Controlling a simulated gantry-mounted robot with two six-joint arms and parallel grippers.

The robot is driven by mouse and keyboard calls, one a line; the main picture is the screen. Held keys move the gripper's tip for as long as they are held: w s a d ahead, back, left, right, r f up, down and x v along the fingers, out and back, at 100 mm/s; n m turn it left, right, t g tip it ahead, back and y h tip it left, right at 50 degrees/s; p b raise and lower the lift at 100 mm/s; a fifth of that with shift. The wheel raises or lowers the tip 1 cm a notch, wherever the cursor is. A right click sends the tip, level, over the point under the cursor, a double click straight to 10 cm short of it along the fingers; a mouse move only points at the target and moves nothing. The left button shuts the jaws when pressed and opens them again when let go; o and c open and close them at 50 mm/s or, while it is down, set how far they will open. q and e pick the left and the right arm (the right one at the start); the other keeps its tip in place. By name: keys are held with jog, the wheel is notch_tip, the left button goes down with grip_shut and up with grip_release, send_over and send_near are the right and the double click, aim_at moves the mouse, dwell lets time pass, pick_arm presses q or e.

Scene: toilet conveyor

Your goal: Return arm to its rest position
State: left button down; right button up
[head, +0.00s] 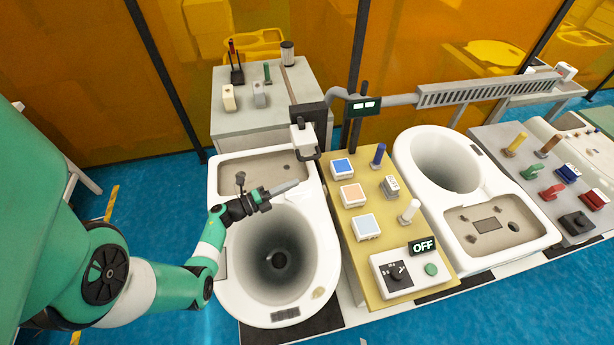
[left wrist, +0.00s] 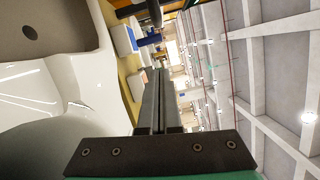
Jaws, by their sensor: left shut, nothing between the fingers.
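My left arm comes in from the left in the head view. Its gripper (head: 284,188) is over the left toilet (head: 226,285), at the back edge of the bowl opening, and points to the right. The fingers (left wrist: 153,100) lie together in the left wrist view, shut with nothing between them. The toilet's white surface (left wrist: 35,90) fills the left of that view. My right gripper is not in view.
A yellow panel (head: 375,238) with buttons, knobs and an OFF display (head: 423,246) stands just right of the gripper. A second toilet (head: 410,150) is beyond it. A grey table (head: 240,122) with small tools stands behind. A grey-white tool (head: 304,140) hangs above the left toilet.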

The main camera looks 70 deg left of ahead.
pick_arm(q)
jog(key=shift+v, duration=0.95)
jog(key=shift+d, duration=0.1)
jog(key=shift+w, duration=0.1)
